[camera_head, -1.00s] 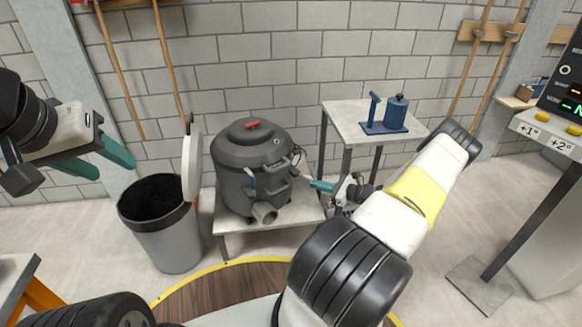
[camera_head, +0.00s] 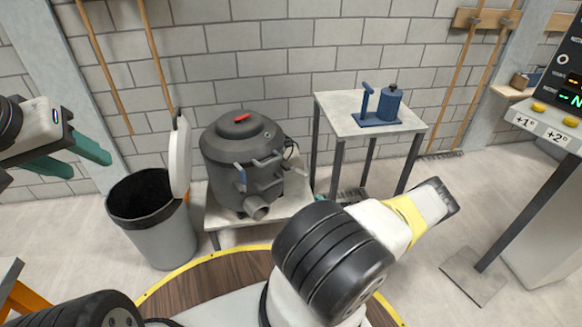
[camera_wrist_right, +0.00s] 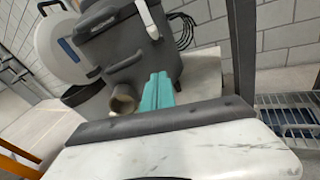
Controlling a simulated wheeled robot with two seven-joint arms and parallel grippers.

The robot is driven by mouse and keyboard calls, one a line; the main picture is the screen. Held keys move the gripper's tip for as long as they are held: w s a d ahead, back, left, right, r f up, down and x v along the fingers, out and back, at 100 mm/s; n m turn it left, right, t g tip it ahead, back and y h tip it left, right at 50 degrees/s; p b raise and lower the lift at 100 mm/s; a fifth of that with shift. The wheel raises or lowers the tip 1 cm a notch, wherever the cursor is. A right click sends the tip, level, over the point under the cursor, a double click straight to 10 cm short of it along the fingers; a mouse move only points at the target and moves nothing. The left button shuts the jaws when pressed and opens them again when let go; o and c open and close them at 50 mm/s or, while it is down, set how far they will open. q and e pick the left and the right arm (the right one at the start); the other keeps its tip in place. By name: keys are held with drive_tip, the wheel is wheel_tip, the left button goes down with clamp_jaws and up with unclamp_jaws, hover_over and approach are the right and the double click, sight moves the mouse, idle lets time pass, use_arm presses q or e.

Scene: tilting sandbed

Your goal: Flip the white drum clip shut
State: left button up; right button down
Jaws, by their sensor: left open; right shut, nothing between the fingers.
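The dark grey drum (camera_head: 235,165) stands on a low pale stand, with a red piece on its lid. The white clip (camera_wrist_right: 147,18) shows in the right wrist view as a narrow lever on the drum's side; I cannot tell how far it is flipped. In the head view a small pale part (camera_head: 290,150) shows at the drum's right side, too small to read clearly. My right gripper (camera_wrist_right: 157,90) has its teal fingers together and empty, below the clip and apart from it; my forearm mostly hides it in the head view. My left gripper (camera_head: 70,158) is open and empty at the far left.
A blue clip (camera_head: 241,178) and a round spout (camera_head: 257,209) are on the drum's front. A grey bin (camera_head: 160,225) with its white lid (camera_head: 180,158) raised stands left. A small table (camera_head: 350,122) with a blue device (camera_head: 382,108) stands behind right.

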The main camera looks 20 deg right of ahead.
sight(298, 171)
drive_tip(key=w+a+r, duration=0.1)
drive_tip(key=w+r, duration=0.1)
drive_tip(key=w, duration=0.9)
drive_tip(key=shift+a+r, duration=0.25)
drive_tip(key=shift+r, duration=0.05)
drive_tip(key=shift+d, duration=0.1)
